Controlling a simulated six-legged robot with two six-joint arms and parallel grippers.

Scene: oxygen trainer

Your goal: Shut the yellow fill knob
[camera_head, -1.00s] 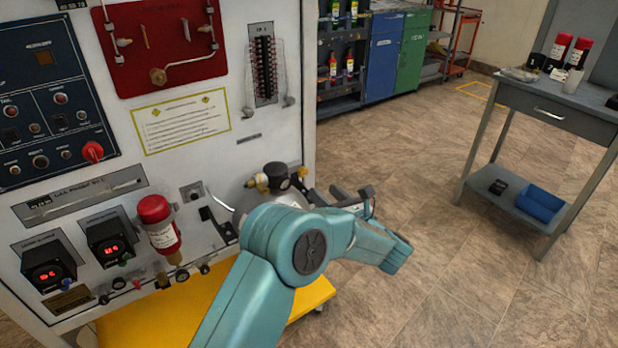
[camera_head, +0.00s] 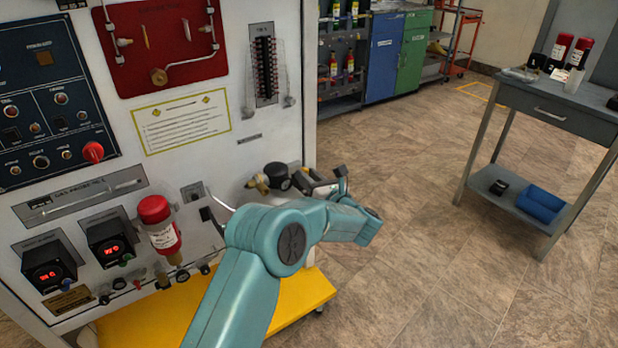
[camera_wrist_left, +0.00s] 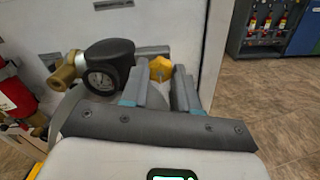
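The yellow fill knob (camera_wrist_left: 160,68) shows in the left wrist view, just right of a black round gauge (camera_wrist_left: 108,68) on the white panel. My left gripper (camera_wrist_left: 162,82) is open, with one finger on each side of the knob in that view. The knob appears between or just beyond the fingertips; I cannot tell whether they touch it. In the head view my left gripper (camera_head: 316,183) is at the panel's lower right edge, right of the gauge (camera_head: 277,176), and mostly hides the knob. My right gripper is not in view.
A brass fitting (camera_wrist_left: 65,72) sits left of the gauge. A red-capped bottle (camera_head: 158,226) is mounted on the panel (camera_head: 225,160). A yellow platform (camera_head: 300,297) lies below my arm. A grey table (camera_head: 556,109) stands at right, with open floor between.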

